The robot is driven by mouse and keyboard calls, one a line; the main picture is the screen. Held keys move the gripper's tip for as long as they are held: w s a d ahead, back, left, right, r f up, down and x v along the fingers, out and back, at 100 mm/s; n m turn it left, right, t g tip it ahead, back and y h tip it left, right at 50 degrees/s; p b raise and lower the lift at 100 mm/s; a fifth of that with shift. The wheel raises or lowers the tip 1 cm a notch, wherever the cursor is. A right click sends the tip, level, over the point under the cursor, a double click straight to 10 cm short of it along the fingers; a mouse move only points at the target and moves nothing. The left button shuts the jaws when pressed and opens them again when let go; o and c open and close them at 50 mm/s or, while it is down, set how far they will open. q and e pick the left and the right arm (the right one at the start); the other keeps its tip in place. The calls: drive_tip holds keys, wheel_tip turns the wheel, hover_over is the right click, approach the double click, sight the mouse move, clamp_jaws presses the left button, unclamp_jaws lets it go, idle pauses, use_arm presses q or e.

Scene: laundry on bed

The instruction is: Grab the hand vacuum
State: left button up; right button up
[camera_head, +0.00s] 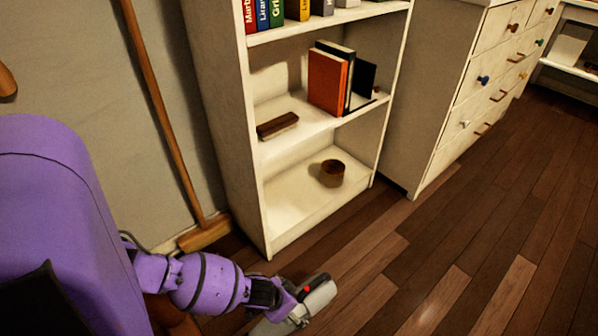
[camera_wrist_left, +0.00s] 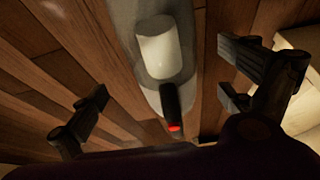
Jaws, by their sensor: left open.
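The hand vacuum (camera_head: 319,297) is low in the head view, in front of the bookcase. It has a pale grey body, a dark part and a red button. It also shows in the left wrist view (camera_wrist_left: 160,50), running from the top edge down between the fingers, with its dark handle and red button nearest the palm. My left gripper (camera_wrist_left: 165,88) is open, with fingers apart on either side of the vacuum and gaps visible to both. In the head view my left gripper (camera_head: 284,296) is at the vacuum, partly overlapping it. My right gripper is not in view.
A white bookcase (camera_head: 230,130) with books, a brush (camera_head: 277,125) and a small brown pot (camera_head: 331,173) stands behind the vacuum. A broom (camera_head: 165,110) leans on the wall at left. A white dresser (camera_head: 440,110) stands right. The wood floor (camera_head: 480,230) is clear at right.

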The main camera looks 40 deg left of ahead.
use_arm(q)
drive_tip(key=b+x, duration=0.3)
drive_tip(key=x, duration=0.2)
drive_tip(key=shift+a, duration=0.15)
drive_tip(key=shift+r, duration=0.1)
drive_tip(key=shift+s, duration=0.1)
drive_tip(key=c, duration=2.2)
drive_tip(key=shift+r, duration=0.1)
